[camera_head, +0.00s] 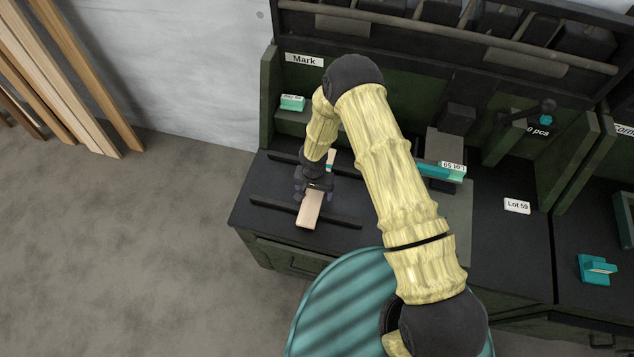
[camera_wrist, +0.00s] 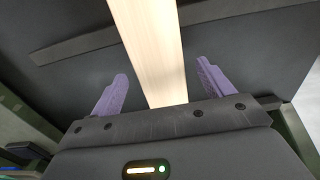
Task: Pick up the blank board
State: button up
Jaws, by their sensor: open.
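The blank board (camera_head: 309,210) is a pale, plain wooden strip lying on the dark bench top under the sign "Mark". My gripper (camera_head: 315,190) is over the board in the head view and hides its middle part. In the wrist view the board (camera_wrist: 150,50) runs between the two purple fingers of my gripper (camera_wrist: 160,90). The fingers are open, with a gap on each side of the board. The frames do not show clearly how high the fingertips are above the bench.
Dark rails (camera_head: 270,207) lie on the bench near the board. A teal-and-white block (camera_head: 292,102) stands on the ledge behind. To the right are a teal stamp-like piece (camera_head: 440,170), a "Lot 59" card (camera_head: 517,206) and a teal part (camera_head: 597,268). Planks lean on the wall at left.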

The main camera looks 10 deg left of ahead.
jog(key=shift+f, duration=0.4)
jog(key=shift+c, duration=0.4)
jog(key=c, duration=1.1)
